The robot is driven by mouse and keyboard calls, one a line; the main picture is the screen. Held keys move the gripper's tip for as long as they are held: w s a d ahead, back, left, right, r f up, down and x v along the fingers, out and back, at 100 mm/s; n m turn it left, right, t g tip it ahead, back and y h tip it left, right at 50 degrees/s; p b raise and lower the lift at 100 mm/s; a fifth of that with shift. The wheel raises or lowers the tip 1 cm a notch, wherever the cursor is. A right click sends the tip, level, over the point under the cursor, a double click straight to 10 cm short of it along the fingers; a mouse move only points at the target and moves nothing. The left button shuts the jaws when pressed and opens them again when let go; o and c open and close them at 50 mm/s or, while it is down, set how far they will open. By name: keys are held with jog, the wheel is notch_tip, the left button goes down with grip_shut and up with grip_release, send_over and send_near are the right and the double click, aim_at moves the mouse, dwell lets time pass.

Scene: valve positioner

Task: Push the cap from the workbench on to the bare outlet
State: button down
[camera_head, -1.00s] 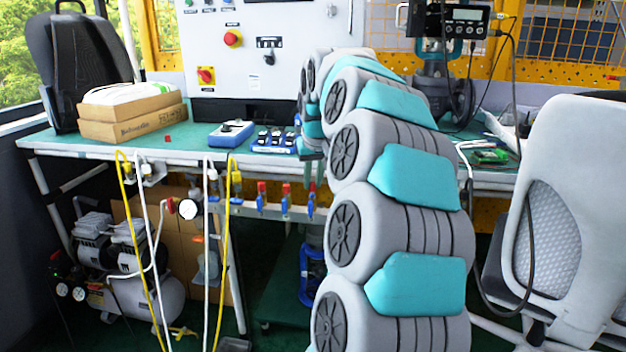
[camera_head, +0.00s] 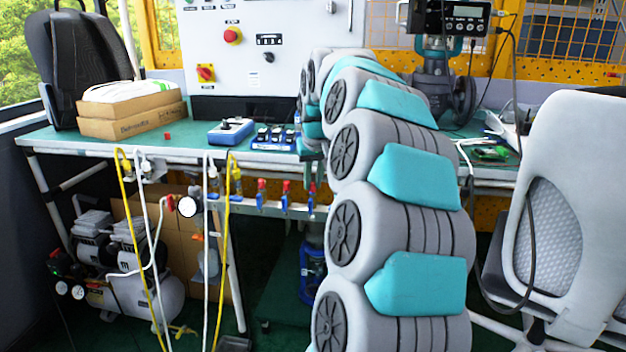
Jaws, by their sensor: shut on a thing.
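My arm reaches away over the front edge of the workbench (camera_head: 90,147). My gripper (camera_head: 313,172) shows only in part, small and low beside the arm, at the bench's front edge. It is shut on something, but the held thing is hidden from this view. A small red piece (camera_head: 168,135) lies on the bench top in front of the cardboard boxes; I cannot tell whether it is a cap. The outlet rail (camera_head: 272,208) runs below the bench edge, with several red and blue valves (camera_head: 261,188). The bare outlet cannot be made out; my gripper and arm cover the rail's right end.
A blue box (camera_head: 231,131) and a blue switch unit (camera_head: 273,138) stand on the bench left of my arm. Yellow hoses (camera_head: 130,220) and white hoses hang in front. A compressor (camera_head: 125,270) sits below. A chair (camera_head: 570,210) stands close at the right.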

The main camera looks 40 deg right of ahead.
jog(key=shift+f, duration=0.1)
jog(key=c, duration=0.7)
grip_release()
jog(key=shift+c, duration=0.2)
jog(key=v, duration=0.8)
jog(key=s+a+f+n+g+y, duration=0.1)
jog(key=s+a+f, duration=0.2)
jog(key=a, duration=0.4)
jog(key=s+a+f+n+g, duration=0.1)
jog(key=s+a+f+n, duration=0.2)
jog(key=a, duration=0.4)
jog(key=s+a+f+y, duration=0.1)
jog(key=s+a+f, duration=0.25)
jog(key=a, duration=0.35)
jog(key=s+a+f+g, duration=0.1)
jog(key=s+a+f, duration=0.2)
jog(key=s, duration=0.4)
jog(key=s+a+f+n+g, duration=0.1)
jog(key=s+a+f, duration=0.2)
jog(key=s+f, duration=0.3)
jog(key=s+a+f+g, duration=0.1)
jog(key=s+a+f, duration=0.3)
jog(key=s, duration=0.4)
jog(key=shift+s+f+g, duration=0.25)
jog(key=shift+f+g, duration=0.15)
jog(key=shift+f, duration=0.25)
